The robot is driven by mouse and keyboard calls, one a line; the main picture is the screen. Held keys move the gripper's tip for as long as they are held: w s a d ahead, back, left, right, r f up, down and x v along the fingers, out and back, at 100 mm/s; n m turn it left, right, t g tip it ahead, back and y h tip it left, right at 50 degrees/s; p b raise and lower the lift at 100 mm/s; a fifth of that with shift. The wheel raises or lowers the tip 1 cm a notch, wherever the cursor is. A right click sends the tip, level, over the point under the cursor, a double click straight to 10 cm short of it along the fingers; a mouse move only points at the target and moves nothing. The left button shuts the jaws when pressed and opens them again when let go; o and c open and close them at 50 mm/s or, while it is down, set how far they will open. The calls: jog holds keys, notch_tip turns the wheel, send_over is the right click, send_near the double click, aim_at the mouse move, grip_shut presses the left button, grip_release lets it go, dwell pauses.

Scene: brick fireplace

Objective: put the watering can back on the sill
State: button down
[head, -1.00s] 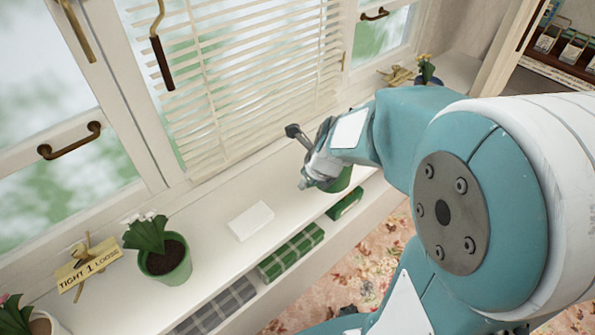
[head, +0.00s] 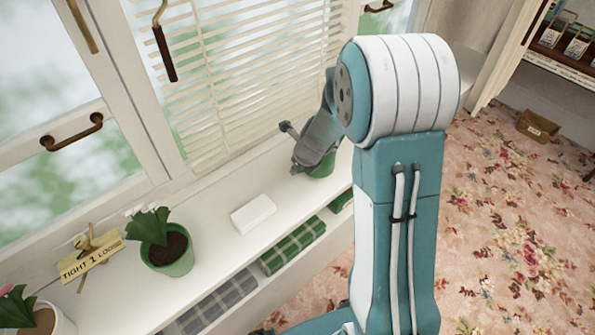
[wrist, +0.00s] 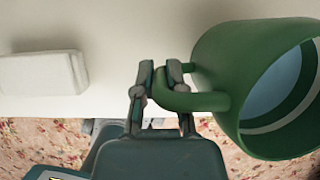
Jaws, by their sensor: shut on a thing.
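The green watering can (head: 323,168) is over the white window sill (head: 213,208), partly hidden behind my gripper in the head view. In the wrist view the can (wrist: 240,70) is large at the right, its open top showing a pale blue inside. My gripper (wrist: 161,78) is shut on the can's green handle, beside the body. In the head view my gripper (head: 308,158) is over the sill in front of the blinds. I cannot tell whether the can's base touches the sill.
A white block (head: 253,213) lies on the sill left of the can; a potted plant (head: 170,255) and a yellow sign (head: 90,262) stand farther left. Folded cloths (head: 292,245) fill the shelf below. White blinds (head: 250,80) hang behind. The floral carpet (head: 500,220) is mostly clear.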

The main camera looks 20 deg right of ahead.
jog(key=shift+f, duration=0.7)
jog(key=c, duration=0.7)
grip_release()
jog(key=shift+f, duration=0.15)
